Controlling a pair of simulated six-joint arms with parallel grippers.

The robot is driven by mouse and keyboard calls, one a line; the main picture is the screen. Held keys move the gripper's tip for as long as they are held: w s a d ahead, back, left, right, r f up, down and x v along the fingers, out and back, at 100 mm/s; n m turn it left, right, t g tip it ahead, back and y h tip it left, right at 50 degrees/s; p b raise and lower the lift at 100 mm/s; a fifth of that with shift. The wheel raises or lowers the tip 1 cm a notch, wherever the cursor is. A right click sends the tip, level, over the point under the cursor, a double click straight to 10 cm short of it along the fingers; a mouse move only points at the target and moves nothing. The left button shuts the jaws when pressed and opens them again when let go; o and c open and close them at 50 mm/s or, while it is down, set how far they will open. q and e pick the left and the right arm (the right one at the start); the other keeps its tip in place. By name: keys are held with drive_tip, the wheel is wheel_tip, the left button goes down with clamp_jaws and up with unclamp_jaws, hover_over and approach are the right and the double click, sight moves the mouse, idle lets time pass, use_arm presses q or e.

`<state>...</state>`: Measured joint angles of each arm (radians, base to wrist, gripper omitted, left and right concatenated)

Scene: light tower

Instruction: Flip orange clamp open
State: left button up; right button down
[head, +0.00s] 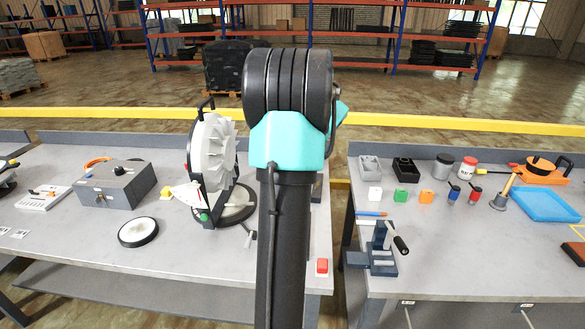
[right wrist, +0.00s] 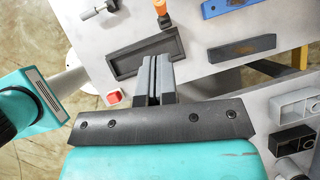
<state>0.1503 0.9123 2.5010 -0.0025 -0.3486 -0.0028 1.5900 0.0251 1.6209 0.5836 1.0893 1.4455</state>
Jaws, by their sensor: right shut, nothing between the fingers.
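An orange piece with a black part (right wrist: 161,10) shows at the top edge of the right wrist view, cut off by the frame; it may be the orange clamp, but I cannot tell if it is open or shut. In the head view that spot seems hidden behind my own dark and turquoise arm. My right gripper (right wrist: 155,82) is shut and empty, its fingers together over the near side of a black tray, apart from the orange piece. In the head view the right gripper is hidden. My left gripper is in neither view.
A black tray (right wrist: 146,52), a dark bar (right wrist: 241,48) and a blue bar (right wrist: 228,6) lie around the fingers. A red button (head: 322,267) sits at the left table's corner. A wheel device (head: 212,160) stands left of my arm. A gap separates the two tables.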

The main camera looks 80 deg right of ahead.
drive_tip(key=shift+v, duration=2.2)
drive_tip(key=shift+w, duration=0.15)
